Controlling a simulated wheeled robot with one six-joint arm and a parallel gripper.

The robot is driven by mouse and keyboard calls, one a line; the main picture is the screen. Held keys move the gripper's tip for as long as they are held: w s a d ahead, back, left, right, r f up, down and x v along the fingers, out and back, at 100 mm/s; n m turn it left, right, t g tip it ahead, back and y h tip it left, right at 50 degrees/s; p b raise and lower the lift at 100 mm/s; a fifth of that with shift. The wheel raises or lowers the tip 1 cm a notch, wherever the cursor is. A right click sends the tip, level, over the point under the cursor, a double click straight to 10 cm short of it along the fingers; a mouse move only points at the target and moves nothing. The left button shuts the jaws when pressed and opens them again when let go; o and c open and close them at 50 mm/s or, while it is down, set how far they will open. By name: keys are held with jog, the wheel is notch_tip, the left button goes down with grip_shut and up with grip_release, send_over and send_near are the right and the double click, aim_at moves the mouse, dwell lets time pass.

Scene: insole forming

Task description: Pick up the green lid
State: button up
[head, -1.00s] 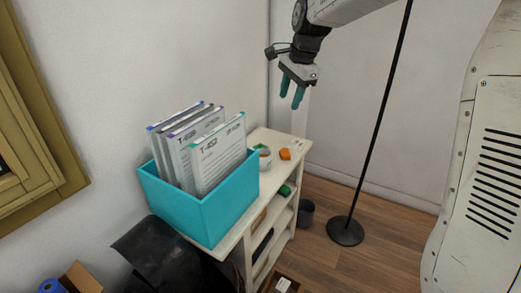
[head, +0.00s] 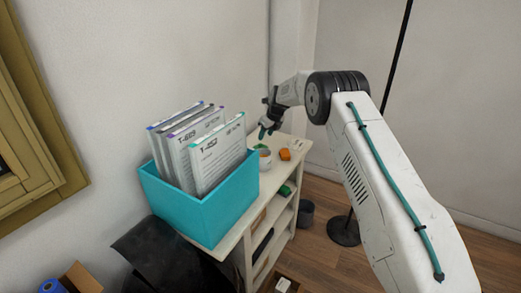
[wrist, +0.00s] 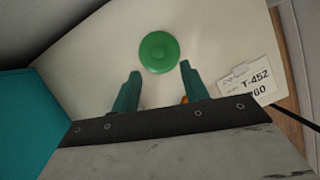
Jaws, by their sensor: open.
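The green lid (wrist: 159,52) is round with a small raised centre. In the wrist view it lies on the pale shelf top (wrist: 95,50), just beyond my fingertips and roughly centred between them. My gripper (wrist: 160,72) is open, with its two teal fingers apart and nothing between the tips. In the head view my gripper (head: 267,131) is low over the back of the shelf top, close to a small green patch (head: 259,146) that looks like the lid. The gap between fingers and lid is hard to judge.
A teal bin (head: 205,212) with several document packs stands left of the lid. A white cup (head: 265,159) and an orange object (head: 285,154) sit nearby. A label card (wrist: 252,82) lies to the right in the wrist view. The wall is close behind.

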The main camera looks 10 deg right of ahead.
aim_at(261, 144)
jog(key=x, duration=0.7)
jog(key=shift+a, duration=0.25)
grip_shut()
